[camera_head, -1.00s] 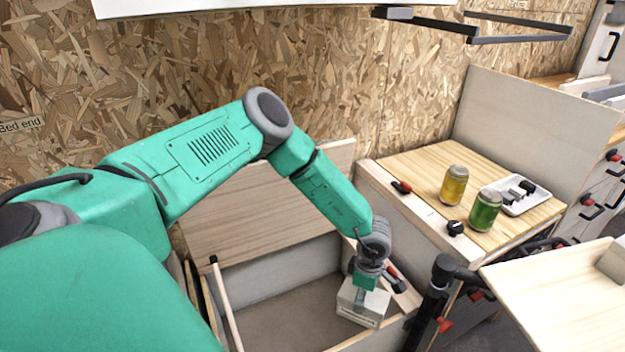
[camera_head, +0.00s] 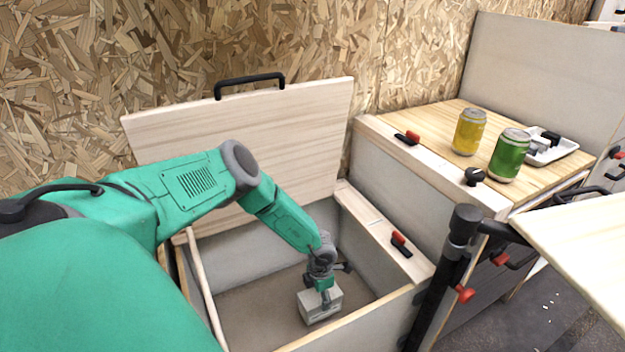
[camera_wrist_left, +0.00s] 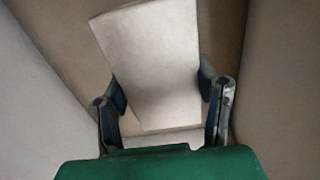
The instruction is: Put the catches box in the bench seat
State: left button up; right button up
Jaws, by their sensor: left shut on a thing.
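The bench seat (camera_head: 238,262) is an open wooden box with grey inner walls. Its lid (camera_head: 300,130) stands raised against the wall behind it. My left gripper (camera_head: 321,285) reaches down inside the bench seat, near its right front corner. It is shut on the catches box (camera_head: 320,305), a small pale box. In the left wrist view the catches box (camera_wrist_left: 150,62) sits between the two fingers of my left gripper (camera_wrist_left: 163,92). The bench floor lies close below; I cannot tell whether the box touches it. My right gripper is not in view.
A counter right of the bench holds a yellow can (camera_head: 469,132), a green can (camera_head: 509,155) and a white tray (camera_head: 552,150). A black post (camera_head: 452,255) and a pale tabletop (camera_head: 585,240) stand at front right. A wooden stick (camera_head: 205,285) leans at the bench's left.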

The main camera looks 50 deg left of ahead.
pick_arm(q)
notch_tip(320, 180, down, 5)
jog(key=shift+a+b, duration=0.15)
jog(key=shift+b, duration=0.75)
jog(key=shift+f+b, duration=1.1)
jog(key=shift+f, duration=0.8)
jog(key=shift+r, duration=0.15)
jog(key=o, duration=1.4)
jog(key=shift+o, duration=0.2)
jog(key=shift+r+p, duration=0.3)
notch_tip(320, 180, up, 11)
jog(key=p, duration=0.5)
jog(key=shift+r+p, duration=0.2)
jog(key=shift+p, duration=0.15)
